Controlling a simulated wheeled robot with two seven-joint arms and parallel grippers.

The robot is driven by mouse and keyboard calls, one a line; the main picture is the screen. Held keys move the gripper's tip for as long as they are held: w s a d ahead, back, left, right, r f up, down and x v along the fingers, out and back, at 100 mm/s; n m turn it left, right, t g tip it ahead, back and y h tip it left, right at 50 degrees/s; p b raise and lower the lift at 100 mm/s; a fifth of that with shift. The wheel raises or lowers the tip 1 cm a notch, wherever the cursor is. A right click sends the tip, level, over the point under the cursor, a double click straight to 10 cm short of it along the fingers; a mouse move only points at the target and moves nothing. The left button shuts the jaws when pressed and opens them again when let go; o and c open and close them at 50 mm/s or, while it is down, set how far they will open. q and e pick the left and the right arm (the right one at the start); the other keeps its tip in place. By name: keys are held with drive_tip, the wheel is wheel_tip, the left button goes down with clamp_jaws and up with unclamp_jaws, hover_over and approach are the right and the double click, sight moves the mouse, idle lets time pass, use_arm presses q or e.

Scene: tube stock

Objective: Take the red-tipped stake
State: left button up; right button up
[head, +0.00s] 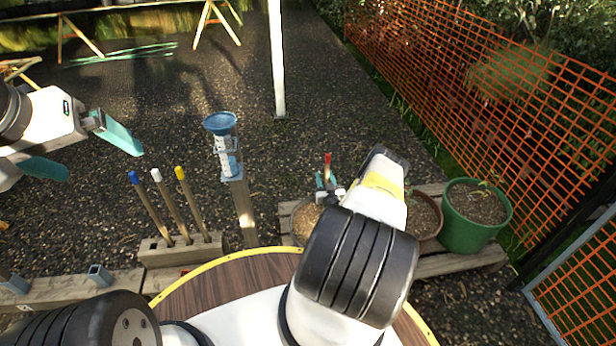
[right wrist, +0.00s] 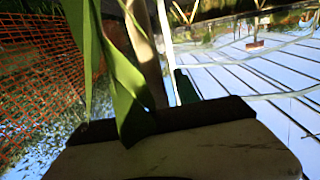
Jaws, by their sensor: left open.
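The red-tipped stake (head: 327,160) stands near upright over the round pot (head: 302,226) in the head view, its lower part hidden by my right arm. My right gripper (head: 326,182) is at this stake just below the red tip, its small teal fingers close around or beside it. Whether they are closed on it I cannot tell. In the right wrist view, green leaves cover much of the picture, a brown upright shaft (right wrist: 146,50) shows behind them and one dark green finger is partly visible. My left gripper (head: 100,163) is open and empty at the left, its teal fingers wide apart.
A block (head: 160,255) holds blue-, white- and yellow-tipped stakes. A blue-topped rain gauge (head: 222,150) stands on a post between block and pot. A brown pot (head: 428,222) and a green pot (head: 470,235) stand right, before orange mesh fencing (head: 500,100).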

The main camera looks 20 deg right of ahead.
clamp_jaws()
idle(1.2)
